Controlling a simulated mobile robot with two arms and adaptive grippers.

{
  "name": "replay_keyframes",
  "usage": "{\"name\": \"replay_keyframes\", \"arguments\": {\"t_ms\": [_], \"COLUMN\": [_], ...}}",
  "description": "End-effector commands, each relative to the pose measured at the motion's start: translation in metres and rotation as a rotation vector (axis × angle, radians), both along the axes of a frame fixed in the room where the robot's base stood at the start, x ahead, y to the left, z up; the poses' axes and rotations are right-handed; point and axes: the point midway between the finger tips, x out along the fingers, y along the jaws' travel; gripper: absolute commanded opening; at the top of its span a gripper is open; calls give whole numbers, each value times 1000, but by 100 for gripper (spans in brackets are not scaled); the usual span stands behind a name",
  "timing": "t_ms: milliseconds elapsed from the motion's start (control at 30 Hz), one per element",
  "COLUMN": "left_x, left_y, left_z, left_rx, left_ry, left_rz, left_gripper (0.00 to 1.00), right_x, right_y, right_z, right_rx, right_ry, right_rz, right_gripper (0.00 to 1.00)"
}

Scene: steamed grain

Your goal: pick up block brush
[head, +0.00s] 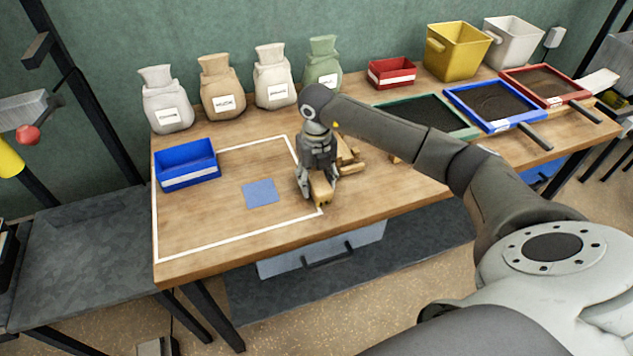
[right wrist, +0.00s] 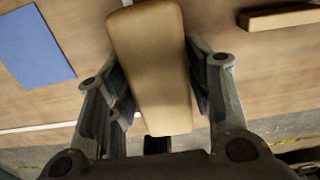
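The block brush is a tan wooden block (head: 321,192) at the right edge of the white-outlined area on the table. In the right wrist view the same block (right wrist: 155,70) lies lengthwise between the finger pads. My right gripper (head: 319,184) comes down over it from above. In the right wrist view both pads of this gripper (right wrist: 157,85) lie against the block's long sides. The block's underside is hidden, and I cannot tell whether it touches the table. My left gripper is not in view.
Other wooden pieces (head: 349,160) lie just behind the right gripper. A blue square (head: 260,192) and a blue bin (head: 187,165) are to the left. Sacks (head: 273,78) stand along the back, with framed trays (head: 494,103) at the right. The front left of the tabletop is clear.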

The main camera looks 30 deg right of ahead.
Motion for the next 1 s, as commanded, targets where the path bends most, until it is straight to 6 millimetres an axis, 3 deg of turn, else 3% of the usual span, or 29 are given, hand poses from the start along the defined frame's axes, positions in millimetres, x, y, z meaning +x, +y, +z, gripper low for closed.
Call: {"name": "replay_keyframes", "arguments": {"t_ms": [33,267,667,800,1000], "left_x": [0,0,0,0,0], "left_y": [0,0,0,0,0], "left_z": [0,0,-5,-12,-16], "left_rx": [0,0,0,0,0], "left_ry": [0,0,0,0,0], "left_rz": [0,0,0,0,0], "left_gripper": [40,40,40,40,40], "right_x": [0,0,1,1,-28], "right_y": [0,0,-1,0,17], "right_z": [0,1,13,34,72], "right_rx": [0,0,-1,-1,-1], "right_ry": [0,-1,-4,-7,-8], "right_rz": [0,0,-2,1,4], "right_gripper": [36,10,10,10,10]}}
